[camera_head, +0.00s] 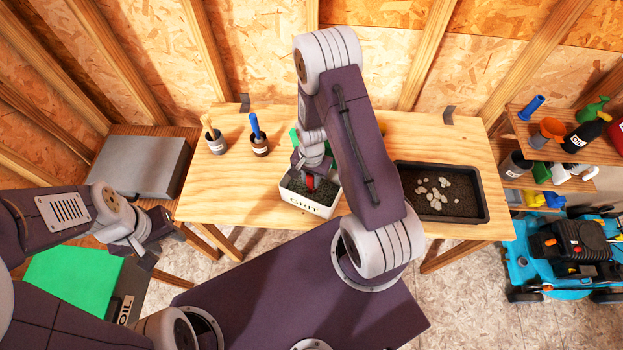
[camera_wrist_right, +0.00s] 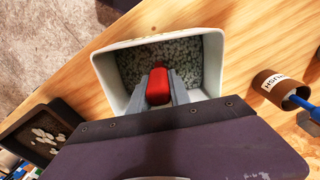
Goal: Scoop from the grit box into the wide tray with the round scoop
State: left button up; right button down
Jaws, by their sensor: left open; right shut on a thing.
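The white grit box (camera_head: 318,208) stands on the wooden table, filled with dark speckled grit. My right gripper (camera_head: 309,181) is over it, pointing down, shut on the red handle of the scoop (camera_wrist_right: 158,86). The scoop's bowl is hidden below the handle, so I cannot tell how deep it sits in the grit. The wide tray (camera_head: 484,213) is black, holds dark soil with several pale pebbles, and lies to the right of the box. It also shows in the right wrist view (camera_wrist_right: 13,140). My left gripper (camera_head: 170,240) is open and empty, off the table's left front.
A green thing behind my right arm is mostly hidden. A loaded shelf (camera_head: 540,148) and turquoise mower (camera_head: 540,258) stand right.

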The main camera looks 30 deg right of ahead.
jog(key=shift+r+p, duration=4.5)
jog(key=shift+r, duration=1.15)
jog(key=shift+f, duration=0.1)
